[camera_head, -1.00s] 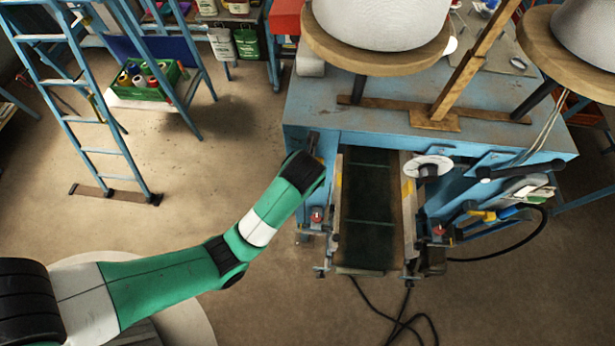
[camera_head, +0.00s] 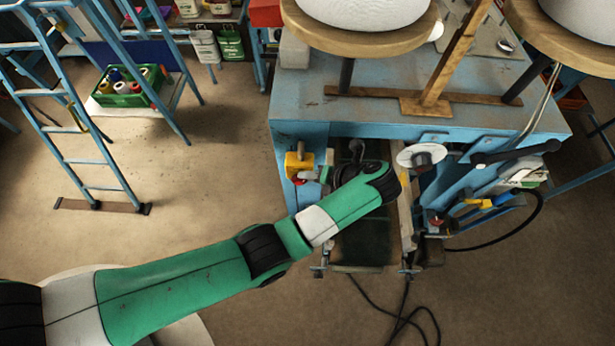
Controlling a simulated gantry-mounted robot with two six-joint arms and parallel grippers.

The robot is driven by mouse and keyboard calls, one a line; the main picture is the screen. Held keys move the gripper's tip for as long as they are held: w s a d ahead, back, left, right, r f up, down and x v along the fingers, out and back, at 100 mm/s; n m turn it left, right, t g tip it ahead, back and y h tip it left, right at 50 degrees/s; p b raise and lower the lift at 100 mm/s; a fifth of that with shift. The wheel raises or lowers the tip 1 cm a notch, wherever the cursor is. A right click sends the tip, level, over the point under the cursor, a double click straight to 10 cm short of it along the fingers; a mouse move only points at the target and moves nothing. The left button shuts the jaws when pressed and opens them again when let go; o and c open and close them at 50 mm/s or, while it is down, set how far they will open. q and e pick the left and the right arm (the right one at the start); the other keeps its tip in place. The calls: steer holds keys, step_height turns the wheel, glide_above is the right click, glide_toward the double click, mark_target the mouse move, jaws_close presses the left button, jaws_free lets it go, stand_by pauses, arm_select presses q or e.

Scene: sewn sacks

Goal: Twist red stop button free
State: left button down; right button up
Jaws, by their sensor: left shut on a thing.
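A yellow switch box (camera_head: 299,163) is on the left front of the blue machine, with a small red stop button (camera_head: 302,181) at its lower edge. My left arm reaches across the machine's front, and its wrist bends back toward the box. My left gripper (camera_head: 317,175) points left at the red button and is shut on it; the fingertips are small and partly hidden. Another red button (camera_head: 437,222) sits on the right side of the machine's front. My right gripper is not in view.
The blue machine table (camera_head: 300,105) carries round wooden discs with white sacks and a wooden post. A white handwheel (camera_head: 421,155) is close to my wrist. A dark conveyor belt (camera_head: 365,250) lies below my forearm. A blue ladder (camera_head: 75,120) stands left, with open floor between.

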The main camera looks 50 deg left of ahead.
arm_select(q)
steer(key=shift+d+f+g+y+b, duration=0.1)
steer(key=shift+f+g+y+b, duration=0.25)
steer(key=shift+f, duration=0.1)
